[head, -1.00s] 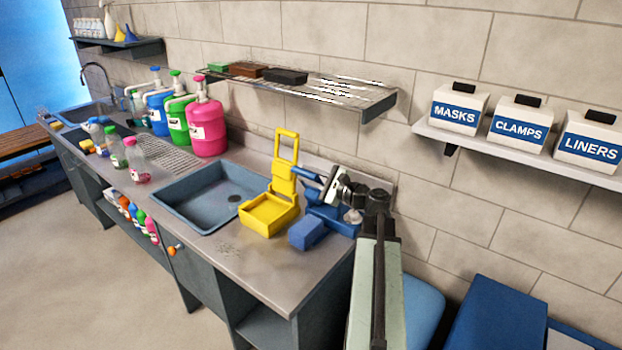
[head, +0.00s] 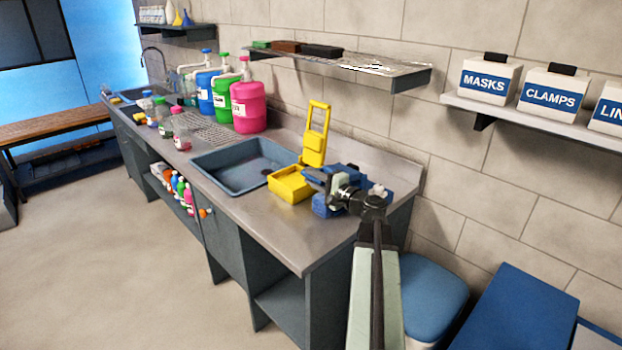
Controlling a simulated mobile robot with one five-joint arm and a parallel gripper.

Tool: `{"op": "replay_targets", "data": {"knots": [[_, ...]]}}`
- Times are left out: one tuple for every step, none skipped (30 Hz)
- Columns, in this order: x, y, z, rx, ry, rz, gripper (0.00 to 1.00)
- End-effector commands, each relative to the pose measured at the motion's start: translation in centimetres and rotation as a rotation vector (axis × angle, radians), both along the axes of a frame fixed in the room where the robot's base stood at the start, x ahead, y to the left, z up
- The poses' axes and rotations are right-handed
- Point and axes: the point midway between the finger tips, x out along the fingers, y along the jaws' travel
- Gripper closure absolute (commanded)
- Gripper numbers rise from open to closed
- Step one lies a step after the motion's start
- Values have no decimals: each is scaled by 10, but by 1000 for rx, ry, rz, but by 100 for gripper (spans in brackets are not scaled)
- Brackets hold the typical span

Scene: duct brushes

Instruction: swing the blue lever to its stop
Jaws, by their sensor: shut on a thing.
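The blue lever (head: 322,178) is on a blue fixture (head: 388,176) at the right end of the grey counter, just right of a yellow open-topped box. Only part of the lever shows, because my gripper (head: 338,190) is in front of it. My gripper is shut on the lever, as far as the small view shows; the fingertips are partly hidden. My arm reaches in from the bottom and covers part of the fixture. I cannot tell the lever's exact angle or see its stop.
A sink basin (head: 228,180) and pink, green and blue pump jugs lie farther left. A wire shelf (head: 385,68) hangs above. A blue-topped stool (head: 432,283) stands right of the counter.

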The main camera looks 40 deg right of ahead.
Motion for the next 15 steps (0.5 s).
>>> {"op": "replay_targets", "data": {"knots": [[-4, -6, -17, -36, 0, -19, 100], [-5, -6, -21, -58, -2, -21, 100], [-6, -7, -26, -87, -4, -24, 100], [-7, -8, -30, -107, -6, -26, 100], [-7, -9, -34, -128, -6, -27, 100], [-8, -9, -38, -153, -8, -28, 100], [-8, -8, -41, -170, -10, -28, 100], [-7, -8, -44, -187, -11, -27, 100], [-7, -6, -47, -184, -11, -25, 100], [-6, -5, -50, -183, -11, -24, 100], [-5, -4, -52, -183, -12, -22, 100], [-4, -3, -54, -182, -12, -20, 100], [-4, -2, -56, -181, -12, -18, 100], [-3, -1, -57, -181, -12, -17, 100], [-3, 0, -59, -180, -12, -15, 100]]}}
